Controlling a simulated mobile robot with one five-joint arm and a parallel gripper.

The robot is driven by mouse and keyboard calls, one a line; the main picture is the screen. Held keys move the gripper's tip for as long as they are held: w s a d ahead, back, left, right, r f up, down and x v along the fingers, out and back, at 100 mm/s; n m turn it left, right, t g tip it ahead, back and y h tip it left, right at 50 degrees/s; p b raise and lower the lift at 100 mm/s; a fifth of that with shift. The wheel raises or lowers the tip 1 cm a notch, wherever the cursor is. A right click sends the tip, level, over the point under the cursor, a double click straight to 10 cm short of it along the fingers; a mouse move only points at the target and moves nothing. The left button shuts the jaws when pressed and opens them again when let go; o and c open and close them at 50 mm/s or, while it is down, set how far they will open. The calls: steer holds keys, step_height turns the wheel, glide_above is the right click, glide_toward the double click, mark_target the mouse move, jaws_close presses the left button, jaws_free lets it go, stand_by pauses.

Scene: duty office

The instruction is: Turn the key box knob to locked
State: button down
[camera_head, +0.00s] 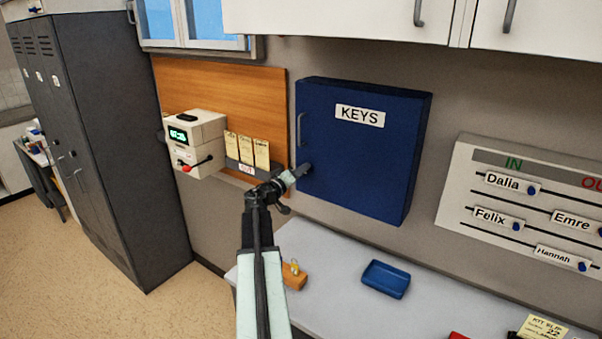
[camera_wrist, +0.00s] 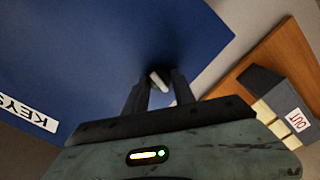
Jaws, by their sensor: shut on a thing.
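The blue key box (camera_head: 365,150) with a "KEYS" label is mounted on the wall, its door shut. My gripper (camera_head: 304,170) is at the lower left part of its front, below the grey door handle (camera_head: 300,129). In the wrist view, my gripper (camera_wrist: 159,88) is shut on the knob (camera_wrist: 159,81), a pale bar that shows between the two fingers against the blue door (camera_wrist: 110,50). The knob stands at a slant in that view. Markings for locked or unlocked are not visible. In the head view the gripper hides the knob.
A time clock (camera_head: 195,140) with a red-tipped lever and a card rack (camera_head: 245,155) hang left of the box. The IN/OUT board (camera_head: 530,200) is at right.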

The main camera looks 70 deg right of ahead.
steer(key=shift+n, duration=1.5)
steer(key=c, duration=1)
jaws_free()
steer(key=shift+w, duration=0.1)
steer(key=shift+c, duration=0.2)
steer(key=v, duration=0.8)
